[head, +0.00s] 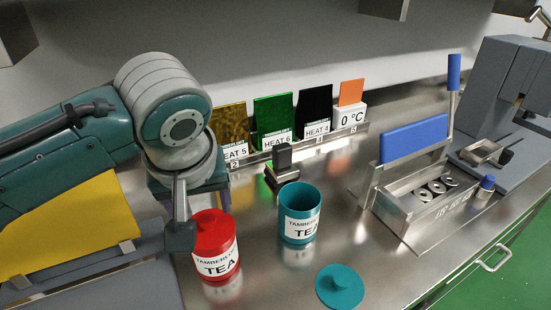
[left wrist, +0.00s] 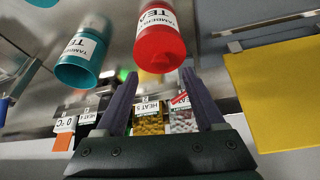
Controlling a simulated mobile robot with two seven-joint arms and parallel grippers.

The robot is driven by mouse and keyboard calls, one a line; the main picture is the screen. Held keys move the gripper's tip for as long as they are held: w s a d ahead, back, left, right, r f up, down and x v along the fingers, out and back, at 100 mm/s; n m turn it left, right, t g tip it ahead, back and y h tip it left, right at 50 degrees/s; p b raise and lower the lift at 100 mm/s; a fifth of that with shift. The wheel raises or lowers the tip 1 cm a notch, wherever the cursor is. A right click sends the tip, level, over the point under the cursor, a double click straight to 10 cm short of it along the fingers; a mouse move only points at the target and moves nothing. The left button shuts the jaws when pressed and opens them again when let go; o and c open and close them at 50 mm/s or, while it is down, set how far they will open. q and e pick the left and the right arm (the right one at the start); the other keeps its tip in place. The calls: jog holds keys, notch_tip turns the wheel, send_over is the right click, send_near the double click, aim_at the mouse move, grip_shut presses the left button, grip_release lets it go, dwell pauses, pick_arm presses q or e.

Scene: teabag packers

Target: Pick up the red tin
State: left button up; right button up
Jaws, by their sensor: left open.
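The red tin (head: 215,255) with a white TEA label stands upright on the steel counter, its red lid on. My left gripper (head: 182,232) is at the tin's left side in the head view, one finger overlapping the tin's edge. In the left wrist view the gripper (left wrist: 160,75) is open and empty between its fingers. The red tin (left wrist: 160,45) shows there just beyond the fingertips, roughly centred between them. Whether a finger touches it I cannot tell. My right gripper is not in view.
An open teal tin (head: 300,220) stands right of the red tin, its teal lid (head: 340,287) lying in front. A small dark stamp-like object (head: 283,165) is behind. A rack with coloured packets (head: 273,120) lines the back. A blue-handled metal device (head: 415,140) stands at right.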

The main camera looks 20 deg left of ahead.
aim_at(207, 219)
pick_arm(q)
jog(key=x, duration=0.5)
jog(key=shift+w+f+b, duration=0.1)
jog(key=shift+w+b, duration=0.05)
jog(key=shift+b, duration=0.2)
grip_shut()
dwell(1.1)
